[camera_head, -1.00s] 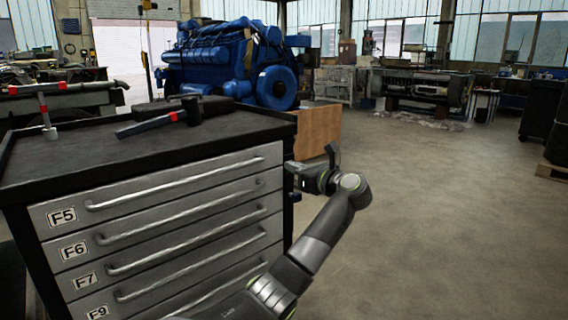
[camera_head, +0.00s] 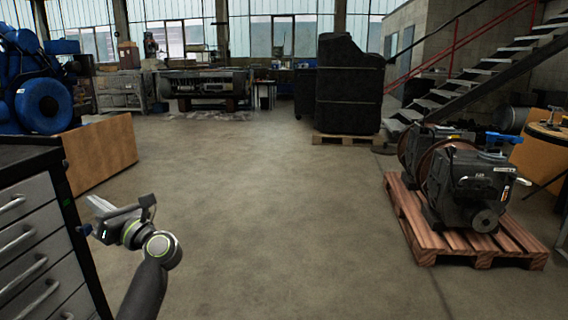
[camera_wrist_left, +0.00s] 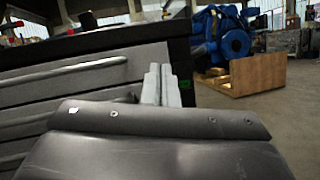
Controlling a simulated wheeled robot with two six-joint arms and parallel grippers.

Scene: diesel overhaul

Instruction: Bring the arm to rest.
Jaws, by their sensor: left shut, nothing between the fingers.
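My left gripper (camera_head: 97,206) is at the lower left of the head view, beside the right side of the grey drawer cabinet (camera_head: 28,240). Its arm comes up from the bottom edge. In the left wrist view, the two pale fingers (camera_wrist_left: 161,84) are together with nothing between them. They stand in front of the right end of the cabinet (camera_wrist_left: 95,75). I cannot tell whether they touch it. A dark housing of my own covers the bottom of that view. My right gripper is in neither view.
A blue engine (camera_head: 40,90) stands behind the cabinet by a wooden crate (camera_head: 100,153). Machines stand on a wooden pallet (camera_head: 440,240) at the right, below stairs (camera_head: 465,85). A dark tall container (camera_head: 348,85) stands at the back. The floor between is clear.

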